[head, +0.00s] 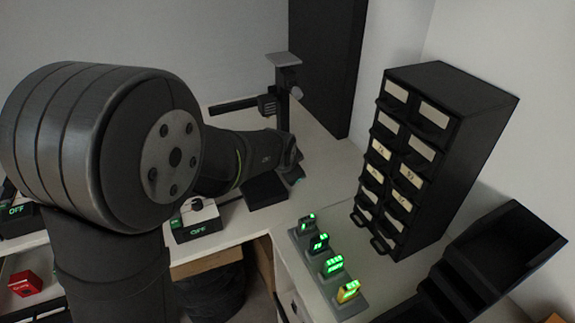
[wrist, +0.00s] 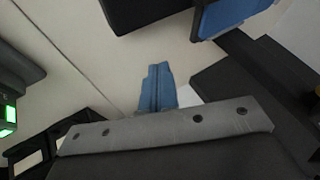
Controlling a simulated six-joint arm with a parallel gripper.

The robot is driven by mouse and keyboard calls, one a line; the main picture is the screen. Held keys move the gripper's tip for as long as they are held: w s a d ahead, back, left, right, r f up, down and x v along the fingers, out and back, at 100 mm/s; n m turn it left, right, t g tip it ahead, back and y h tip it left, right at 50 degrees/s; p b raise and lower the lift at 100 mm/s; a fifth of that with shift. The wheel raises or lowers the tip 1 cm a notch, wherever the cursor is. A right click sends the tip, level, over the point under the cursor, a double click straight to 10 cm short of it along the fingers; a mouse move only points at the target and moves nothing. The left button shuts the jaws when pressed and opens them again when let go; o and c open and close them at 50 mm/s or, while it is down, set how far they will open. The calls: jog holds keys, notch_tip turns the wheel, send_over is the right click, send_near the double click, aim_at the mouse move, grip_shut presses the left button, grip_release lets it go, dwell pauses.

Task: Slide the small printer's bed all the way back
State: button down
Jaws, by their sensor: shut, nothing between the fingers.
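The small printer (head: 283,112) stands at the back of the white counter, with a dark upright column, a small plate on top and a dark bar reaching left. My gripper (head: 296,174) is low in front of the column, partly hidden by my own arm. In the wrist view my gripper's blue fingers (wrist: 157,88) are together with nothing between them. A blue-faced piece with a dark edge (wrist: 235,15) is at the upper right, apart from the fingers; I cannot tell if it is the bed. The bed's position is unclear in the head view.
A dark block (head: 266,191) lies on the counter by my gripper. A white-topped box reading OFF (head: 196,220) is left of it. Several small green-lit displays (head: 332,265) line the right counter beside a tall black drawer cabinet (head: 440,150). Black stepped bins (head: 500,255) stand right.

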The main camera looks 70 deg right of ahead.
jog(key=x, duration=0.3)
jog(key=shift+w+d+r, duration=0.15)
jog(key=shift+w+d, duration=0.7)
jog(key=shift+w, duration=0.15)
jog(key=shift+w+d, duration=0.4)
jog(key=w+d, duration=0.3)
jog(key=shift+w+d+r, duration=0.1)
